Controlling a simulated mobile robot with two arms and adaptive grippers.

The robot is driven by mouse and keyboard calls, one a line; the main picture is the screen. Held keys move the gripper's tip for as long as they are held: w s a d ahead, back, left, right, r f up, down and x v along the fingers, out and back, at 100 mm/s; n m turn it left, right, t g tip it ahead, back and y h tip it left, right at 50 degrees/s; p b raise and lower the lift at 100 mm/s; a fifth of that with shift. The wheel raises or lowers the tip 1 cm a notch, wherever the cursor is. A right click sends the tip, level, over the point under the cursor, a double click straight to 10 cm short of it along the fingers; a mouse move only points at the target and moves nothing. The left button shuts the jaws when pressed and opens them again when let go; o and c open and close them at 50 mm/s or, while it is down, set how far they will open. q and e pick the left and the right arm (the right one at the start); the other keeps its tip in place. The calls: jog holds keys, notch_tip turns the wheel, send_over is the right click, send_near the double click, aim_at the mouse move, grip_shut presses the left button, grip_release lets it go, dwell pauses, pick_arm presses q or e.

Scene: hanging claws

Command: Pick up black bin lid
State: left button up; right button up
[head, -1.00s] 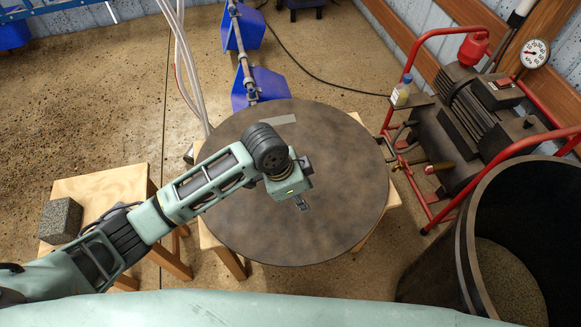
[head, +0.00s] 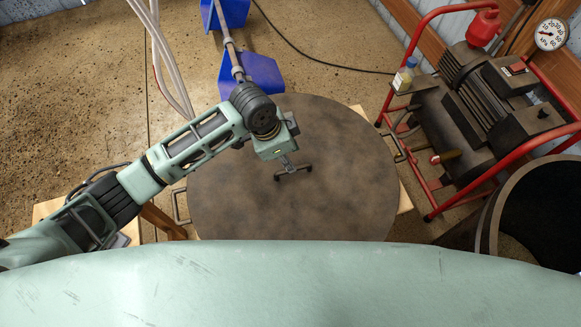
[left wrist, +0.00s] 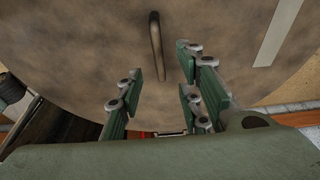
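The black bin lid (head: 345,190) is a large round dark disc lying flat on a wooden stand. In the left wrist view the lid (left wrist: 75,50) fills most of the picture, with a thin bar handle (left wrist: 156,48) standing from its surface. My left gripper (head: 293,172) is over the lid with its fingers spread and nothing between them. In the left wrist view the handle lies ahead of the open fingers (left wrist: 158,90), roughly in line with the gap, and shows no visible grip. My right gripper is not in view.
A black open bin (head: 492,212) stands at the lower right. A red-framed compressor (head: 490,85) with a gauge is right of the lid. Blue bins (head: 250,76) and a pipe lie behind it. Wooden stand corners (head: 405,200) show under the lid.

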pick_arm(q)
jog(key=shift+s+d+f, duration=0.1)
jog(key=shift+d+f, duration=0.05)
jog(key=shift+f, duration=0.3)
jog(key=shift+s+d+f, duration=0.1)
jog(key=shift+d+f, duration=0.05)
jog(key=shift+f, duration=0.25)
jog(key=shift+x, duration=2.3)
jog(key=shift+w+a+f, duration=0.15)
jog(key=shift+a+f, duration=0.05)
jog(key=shift+f, duration=0.05)
jog(key=shift+c, duration=0.7)
grip_shut()
jog(key=shift+w+d+r, duration=0.1)
jog(key=shift+r, duration=0.05)
